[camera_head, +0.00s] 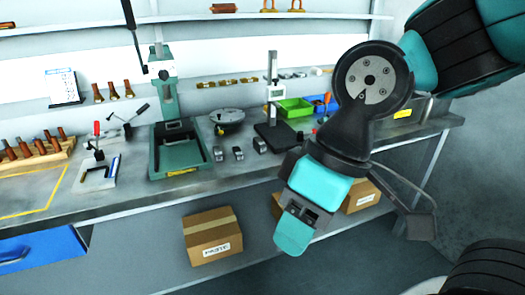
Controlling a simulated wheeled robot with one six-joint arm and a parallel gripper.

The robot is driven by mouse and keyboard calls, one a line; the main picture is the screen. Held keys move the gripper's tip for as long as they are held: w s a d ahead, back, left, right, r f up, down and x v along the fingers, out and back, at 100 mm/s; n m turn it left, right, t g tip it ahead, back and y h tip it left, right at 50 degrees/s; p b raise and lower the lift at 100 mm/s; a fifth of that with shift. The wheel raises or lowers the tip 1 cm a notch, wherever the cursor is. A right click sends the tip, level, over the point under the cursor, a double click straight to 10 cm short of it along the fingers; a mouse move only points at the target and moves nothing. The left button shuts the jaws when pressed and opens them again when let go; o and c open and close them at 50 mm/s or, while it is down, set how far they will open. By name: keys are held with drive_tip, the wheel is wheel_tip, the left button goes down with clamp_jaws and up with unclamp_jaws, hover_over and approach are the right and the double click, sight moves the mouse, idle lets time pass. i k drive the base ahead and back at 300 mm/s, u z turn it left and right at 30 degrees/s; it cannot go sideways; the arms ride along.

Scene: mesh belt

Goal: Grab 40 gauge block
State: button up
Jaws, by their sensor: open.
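Three small grey metal blocks stand in a loose row on the grey workbench (330,146): a left block (218,153), a middle block (238,153) and a right block (260,146). Their markings are too small to read, so I cannot tell which is the 40 gauge block. My gripper (294,234) is open and hangs in front of the bench edge, to the right of and nearer than the blocks. It is apart from them and I see nothing in it.
A green press (178,160) stands left of the blocks. Cardboard boxes (212,236) sit on the lower shelf.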

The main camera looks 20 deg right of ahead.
sight(260, 146)
drive_tip(key=k, duration=0.65)
drive_tip(key=z, duration=0.55)
drive_tip(key=i, duration=1.25)
drive_tip(key=u, duration=0.75)
drive_tip(key=i, duration=0.3)
drive_tip(key=u, duration=0.35)
